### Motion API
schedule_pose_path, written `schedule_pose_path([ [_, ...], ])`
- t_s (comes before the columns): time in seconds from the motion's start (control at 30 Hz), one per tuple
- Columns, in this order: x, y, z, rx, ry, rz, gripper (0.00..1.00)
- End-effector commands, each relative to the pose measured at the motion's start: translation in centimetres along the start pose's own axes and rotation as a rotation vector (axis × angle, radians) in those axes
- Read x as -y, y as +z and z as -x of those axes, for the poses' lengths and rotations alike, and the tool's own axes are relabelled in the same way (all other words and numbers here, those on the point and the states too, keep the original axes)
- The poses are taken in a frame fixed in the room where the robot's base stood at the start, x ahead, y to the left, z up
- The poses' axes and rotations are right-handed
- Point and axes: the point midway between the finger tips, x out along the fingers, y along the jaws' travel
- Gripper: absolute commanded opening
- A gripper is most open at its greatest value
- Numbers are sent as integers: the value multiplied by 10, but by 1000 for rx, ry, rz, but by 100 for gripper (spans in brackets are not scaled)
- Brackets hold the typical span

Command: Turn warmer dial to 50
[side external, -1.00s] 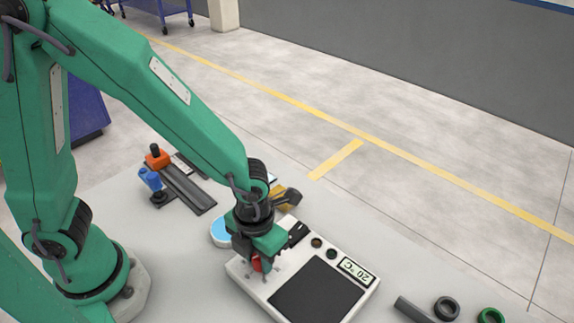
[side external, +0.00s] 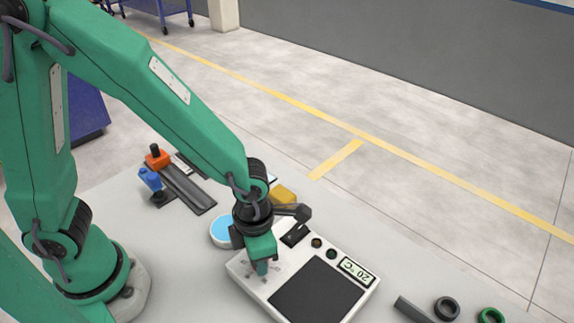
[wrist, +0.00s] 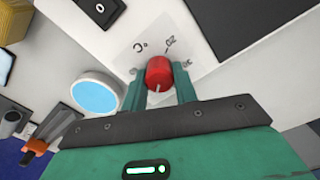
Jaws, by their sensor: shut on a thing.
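The warmer (side external: 243,276) is a white box with a dark square plate on the table, below my arm in the side view. Its small display (side external: 357,271) reads 20 °C. In the side view my gripper (side external: 262,268) points down at the warmer's near left part and hides the dial.
A round light-blue-topped thing (side external: 222,231) and a yellow block (side external: 284,196) stand close behind the warmer. Blue (side external: 151,180) and orange (side external: 157,158) items lie at the back left. Dark rings (side external: 447,308) and a green ring (side external: 491,316) lie at the right.

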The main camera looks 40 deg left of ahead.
Motion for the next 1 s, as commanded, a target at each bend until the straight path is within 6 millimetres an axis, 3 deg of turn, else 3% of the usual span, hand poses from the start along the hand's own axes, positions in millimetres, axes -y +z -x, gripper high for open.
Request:
schedule_pose_path([
  [0.23,0,0,1,-1,0,0,6],
  [0.27,0,0,1,-1,0,0,34],
  [0.33,0,0,1,-1,0,1,48],
  [0.37,0,0,1,-1,0,1,50],
  [0.77,0,0,3,0,0,2,50],
  [1.0,0,1,18,3,-1,2,50],
])
